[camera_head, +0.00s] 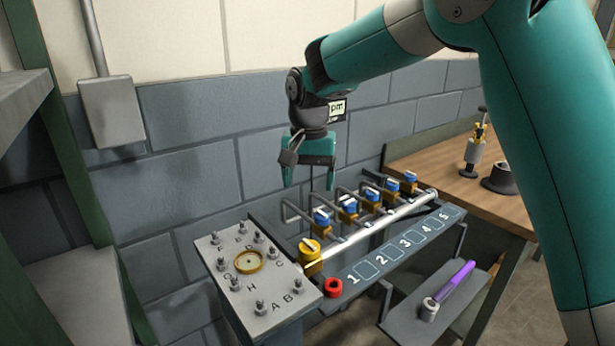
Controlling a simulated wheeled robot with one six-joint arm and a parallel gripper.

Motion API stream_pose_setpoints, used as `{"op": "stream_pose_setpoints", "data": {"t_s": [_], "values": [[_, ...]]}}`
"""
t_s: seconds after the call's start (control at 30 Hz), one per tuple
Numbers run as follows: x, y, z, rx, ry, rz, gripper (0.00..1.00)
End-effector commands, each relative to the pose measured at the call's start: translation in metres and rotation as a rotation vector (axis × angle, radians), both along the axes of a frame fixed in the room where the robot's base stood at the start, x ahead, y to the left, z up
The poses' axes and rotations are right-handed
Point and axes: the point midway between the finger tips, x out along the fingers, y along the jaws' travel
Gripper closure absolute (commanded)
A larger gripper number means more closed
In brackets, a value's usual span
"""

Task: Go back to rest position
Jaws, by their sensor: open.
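My gripper (310,184) hangs from the teal arm, fingers pointing down, in the upper middle of the head view. It is open and nothing shows between its fingers. It is above the back of the numbered pipe rack, near the valve with a blue cap (322,216), and looks apart from it. Several more blue-capped valves (348,205) stand in a row to the right along the silver pipe (375,232). A yellow-capped valve (310,250) is at the pipe's left end.
A grey plate (225,262) with lettered studs and a brass ring (249,262) stands at left. A red ring (333,287) lies beside label 1. A purple-handled tool (455,282) lies on a lower shelf. A wooden bench (450,185) is at right; a wall is behind.

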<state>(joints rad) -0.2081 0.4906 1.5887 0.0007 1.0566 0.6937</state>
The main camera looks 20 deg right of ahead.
Motion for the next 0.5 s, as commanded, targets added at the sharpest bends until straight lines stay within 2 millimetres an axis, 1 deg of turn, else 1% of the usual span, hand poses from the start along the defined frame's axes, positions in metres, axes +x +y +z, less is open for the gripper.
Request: {"op": "stream_pose_setpoints", "data": {"t_s": [0.03,0.13,0.5], "values": [[0.0004,0.0001,0.0048,0.001,-0.003,0.0,0.23],[0.0001,0.0,0.0099,0.0,-0.001,0.0,0.23],[0.0,0.0,0.011,0.0,0.0,0.0,0.23]]}}
